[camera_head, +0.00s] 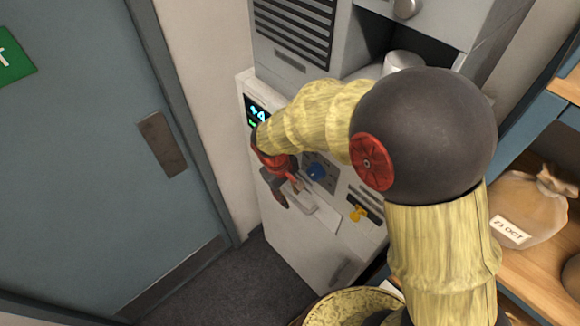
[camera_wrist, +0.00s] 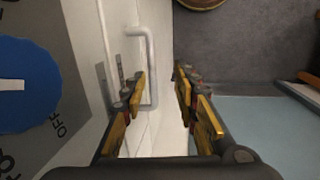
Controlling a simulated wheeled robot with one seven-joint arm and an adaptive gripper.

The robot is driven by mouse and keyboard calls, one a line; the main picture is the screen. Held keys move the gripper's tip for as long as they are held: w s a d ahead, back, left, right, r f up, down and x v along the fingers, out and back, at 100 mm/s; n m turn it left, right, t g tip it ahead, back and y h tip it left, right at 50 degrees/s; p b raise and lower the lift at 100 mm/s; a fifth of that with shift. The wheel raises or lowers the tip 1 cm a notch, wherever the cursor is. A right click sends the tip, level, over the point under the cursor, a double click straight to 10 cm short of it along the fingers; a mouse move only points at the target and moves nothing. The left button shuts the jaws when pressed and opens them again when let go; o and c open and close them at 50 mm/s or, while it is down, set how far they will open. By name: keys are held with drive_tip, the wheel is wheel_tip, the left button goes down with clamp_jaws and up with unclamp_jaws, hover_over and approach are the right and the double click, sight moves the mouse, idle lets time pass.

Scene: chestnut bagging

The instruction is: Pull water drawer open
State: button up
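The water drawer appears as a white front panel (camera_wrist: 118,28) on the machine in the wrist view, with a white bar handle (camera_wrist: 148,62) standing out from it. In the head view the drawer front (camera_head: 325,216) is partly covered by my gripper (camera_head: 285,196). In the wrist view my gripper (camera_wrist: 161,88) is open. The handle reaches between its fingers, near the left finger; I cannot tell whether they touch. How far the drawer stands out cannot be told.
A blue dial (camera_wrist: 26,85) marked OFF is beside the drawer. A closed blue-grey door (camera_head: 90,150) is at left. A shelf with a labelled sack (camera_head: 530,205) is at right. The grey floor (camera_head: 225,290) is clear.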

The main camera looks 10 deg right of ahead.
sight(291, 197)
drive_tip(key=shift+t, duration=0.4)
drive_tip(key=w+f, duration=0.1)
drive_tip(key=f, duration=0.1)
drive_tip(key=w+f, duration=0.1)
drive_tip(key=f, duration=0.1)
drive_tip(key=w+d+f, duration=0.1)
drive_tip(key=f, duration=0.1)
drive_tip(key=shift+w+f, duration=0.2)
drive_tip(key=shift+f, duration=0.05)
drive_tip(key=shift+c, duration=0.3)
drive_tip(key=shift+s, duration=0.1)
clamp_jaws()
